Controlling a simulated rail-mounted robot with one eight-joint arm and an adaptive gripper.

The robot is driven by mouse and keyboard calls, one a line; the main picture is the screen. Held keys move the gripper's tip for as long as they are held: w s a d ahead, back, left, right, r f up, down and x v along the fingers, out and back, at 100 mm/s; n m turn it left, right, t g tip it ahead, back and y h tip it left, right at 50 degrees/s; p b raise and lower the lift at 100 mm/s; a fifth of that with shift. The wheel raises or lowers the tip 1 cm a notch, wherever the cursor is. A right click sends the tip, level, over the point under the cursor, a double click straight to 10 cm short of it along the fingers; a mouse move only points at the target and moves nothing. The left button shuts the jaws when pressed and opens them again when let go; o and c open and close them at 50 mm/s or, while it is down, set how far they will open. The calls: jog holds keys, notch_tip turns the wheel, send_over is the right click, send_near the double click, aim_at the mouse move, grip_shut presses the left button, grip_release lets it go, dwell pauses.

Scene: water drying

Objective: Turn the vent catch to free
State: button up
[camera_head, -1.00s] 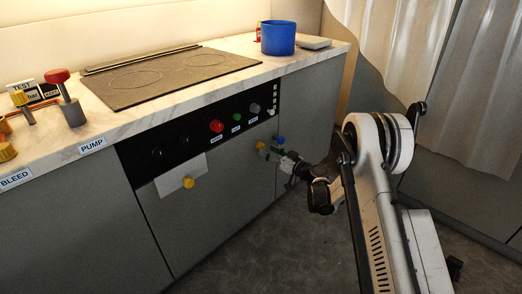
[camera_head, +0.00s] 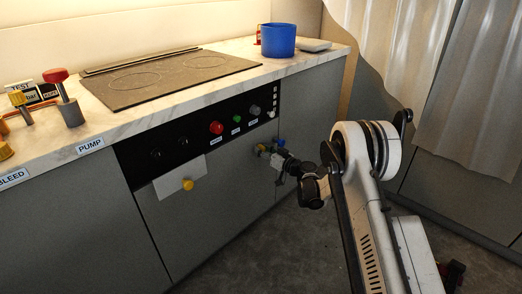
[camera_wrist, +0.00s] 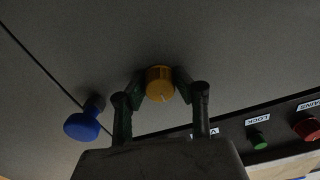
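A round gold-yellow knob (camera_wrist: 159,84) with a small pale mark stands out from the grey cabinet front. It also shows in the head view (camera_head: 262,148), close to my gripper. My gripper (camera_wrist: 160,88) has one fingertip on each side of this knob; both seem to touch it. In the head view, my gripper (camera_head: 272,154) is at the cabinet front and its fingers are small and partly hidden. I cannot read a label on the knob, so I cannot confirm it is the vent catch. A label starting with V (camera_wrist: 205,133) is partly covered by my gripper.
A blue knob (camera_wrist: 82,125) is beside the gold one, across a panel seam. The black panel above carries a red knob (camera_head: 216,128), a green knob (camera_head: 237,118) and a grey knob (camera_head: 254,109). A yellow knob (camera_head: 188,184) sits on a white plate. A blue pot (camera_head: 278,39) stands on the counter.

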grip_shut()
jog(key=shift+m, duration=0.3)
jog(key=m, duration=0.3)
jog(key=shift+m, duration=0.3)
jog(key=m, duration=0.4)
jog(key=shift+m, duration=0.3)
jog(key=m, duration=0.9)
